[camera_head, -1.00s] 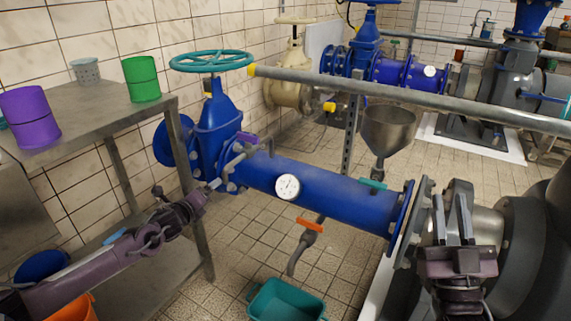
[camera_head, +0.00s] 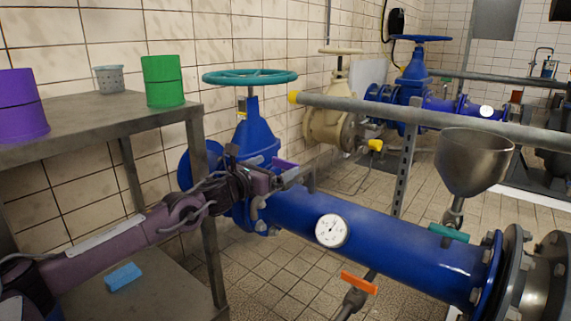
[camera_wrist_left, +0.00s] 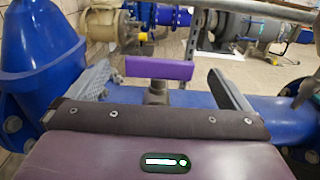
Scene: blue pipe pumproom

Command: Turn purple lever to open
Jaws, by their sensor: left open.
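The purple lever (camera_head: 285,163) sits on top of the blue pipe (camera_head: 375,235), close to the blue valve body. In the left wrist view the lever (camera_wrist_left: 158,68) is a flat purple bar on a short grey stem, lying crosswise to my view. My left gripper (camera_head: 287,178) is at the lever, partly hiding it in the head view. In the left wrist view my left gripper (camera_wrist_left: 163,85) is open, one finger on each side of the lever, with gaps showing. I see no contact. My right gripper is not in view.
A teal handwheel (camera_head: 250,77) stands above the blue valve. A grey pipe with a yellow end (camera_head: 294,97) crosses behind the blue pipe. A metal table (camera_head: 100,118) with green and purple containers is at left. An orange lever (camera_head: 358,284) hangs below the pipe.

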